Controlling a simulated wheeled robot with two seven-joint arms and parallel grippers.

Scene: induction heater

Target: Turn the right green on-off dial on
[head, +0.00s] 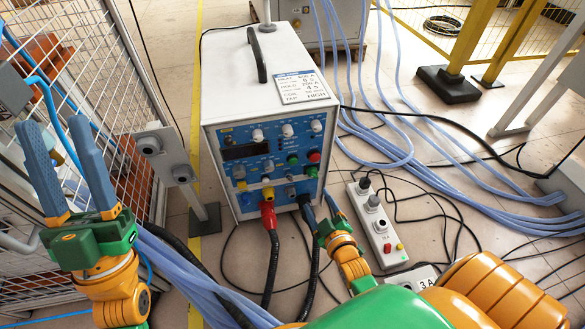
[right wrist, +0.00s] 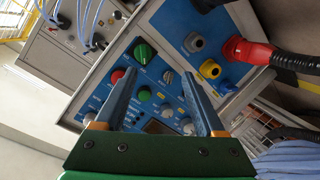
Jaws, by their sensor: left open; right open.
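The induction heater (head: 255,85) is a white box with a blue front panel (head: 262,146). The right green dial (head: 312,171) sits low at the panel's right side, below a red button (head: 314,156). A second green knob (head: 293,159) is left of the red one. In the right wrist view the right green dial (right wrist: 145,52) is large and round; its exact setting is hard to read. My right gripper (head: 316,195) is open and empty, in front of and below the dial, apart from it. Its fingers (right wrist: 158,75) frame the panel. My left gripper (head: 54,122) is open and empty, far left.
A red plug (head: 267,214) and black cables hang from the panel's bottom. A power strip (head: 380,225) lies on the floor to the right. A grey post (head: 167,158) and wire cage (head: 105,70) stand left. Blue hoses (head: 480,205) run across the floor.

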